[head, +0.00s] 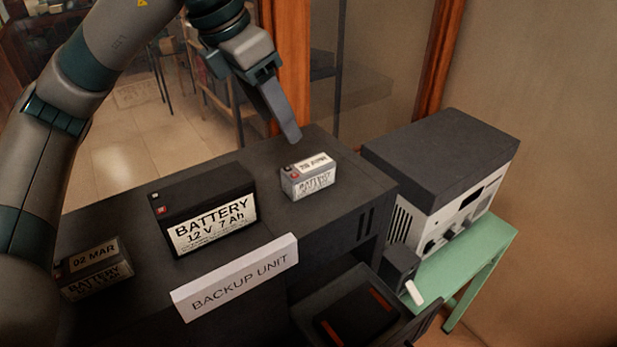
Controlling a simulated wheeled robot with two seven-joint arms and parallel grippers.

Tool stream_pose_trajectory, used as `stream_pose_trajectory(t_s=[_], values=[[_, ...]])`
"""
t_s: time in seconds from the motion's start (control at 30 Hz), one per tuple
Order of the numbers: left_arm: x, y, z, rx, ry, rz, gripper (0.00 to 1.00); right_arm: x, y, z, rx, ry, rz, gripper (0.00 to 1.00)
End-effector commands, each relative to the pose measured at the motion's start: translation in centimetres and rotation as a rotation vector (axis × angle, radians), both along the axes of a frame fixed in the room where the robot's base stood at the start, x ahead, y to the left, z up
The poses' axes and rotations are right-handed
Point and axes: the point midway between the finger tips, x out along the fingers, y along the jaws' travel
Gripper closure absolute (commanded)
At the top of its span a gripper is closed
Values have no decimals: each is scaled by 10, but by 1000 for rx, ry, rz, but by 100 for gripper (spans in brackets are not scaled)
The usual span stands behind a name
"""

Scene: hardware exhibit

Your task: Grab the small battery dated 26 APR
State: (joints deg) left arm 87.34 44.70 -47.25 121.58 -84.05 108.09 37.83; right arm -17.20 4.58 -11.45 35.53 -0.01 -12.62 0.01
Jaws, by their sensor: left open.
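A small grey battery (310,180) stands on the right part of the dark backup unit (345,195). The date on its top label is hard to read and looks like APR. A second small battery (95,270), darker and labelled 02 MAR, stands at the far left, close to my arm. My left gripper (284,122) is open and empty. Its fingers point down, above and behind the grey battery, apart from it in the picture; one finger mostly hides the other. My right gripper does not show.
A large black 12 V 7 Ah battery (208,212) stands between the small ones. A BACKUP UNIT sign (238,278) is at the unit's front edge. A dark-topped instrument box (440,160) stands to the right on a green table (480,262). Wooden posts are behind.

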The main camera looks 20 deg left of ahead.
Motion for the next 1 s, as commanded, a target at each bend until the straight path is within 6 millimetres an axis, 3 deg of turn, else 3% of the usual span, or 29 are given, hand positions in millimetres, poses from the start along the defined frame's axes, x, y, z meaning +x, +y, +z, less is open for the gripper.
stream_pose_trajectory(t_s=[0.3, 0.5, 1.0], values=[[17, -14, -57, 1, 3, 0, 45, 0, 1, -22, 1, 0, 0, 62], [26, -21, -83, 1, 2, 1, 45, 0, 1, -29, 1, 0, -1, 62], [30, -24, -92, 0, 0, 0, 45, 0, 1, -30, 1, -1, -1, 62]])
